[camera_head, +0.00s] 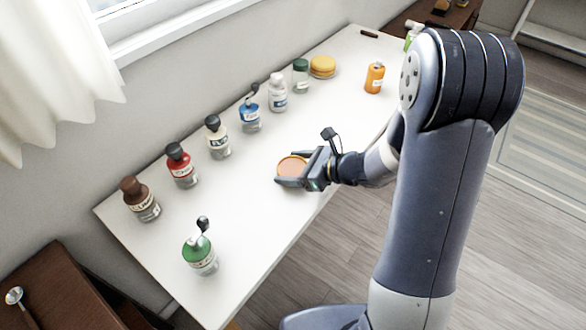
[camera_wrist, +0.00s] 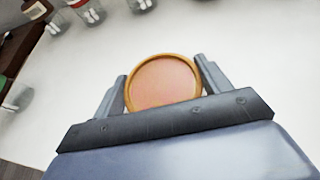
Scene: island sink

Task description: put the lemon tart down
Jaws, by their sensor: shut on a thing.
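The lemon tart (camera_head: 291,166) is a small round tart with a golden rim and a pinkish-orange top. My gripper (camera_head: 290,169) is shut on it, with a finger on either side, over the white table. In the wrist view the tart (camera_wrist: 164,84) sits level between the two fingers of my gripper (camera_wrist: 163,88). I cannot tell whether its underside touches the table top. The side of the tart towards my palm is partly hidden by the gripper.
Several bottles stand along the wall side of the white table (camera_head: 255,195), among them a red one (camera_head: 181,168) and a blue one (camera_head: 250,119). A green-topped bottle (camera_head: 200,252) stands at the near end. An orange bottle (camera_head: 374,78) and yellow stack (camera_head: 322,66) stand farther back. Bare table surrounds the tart.

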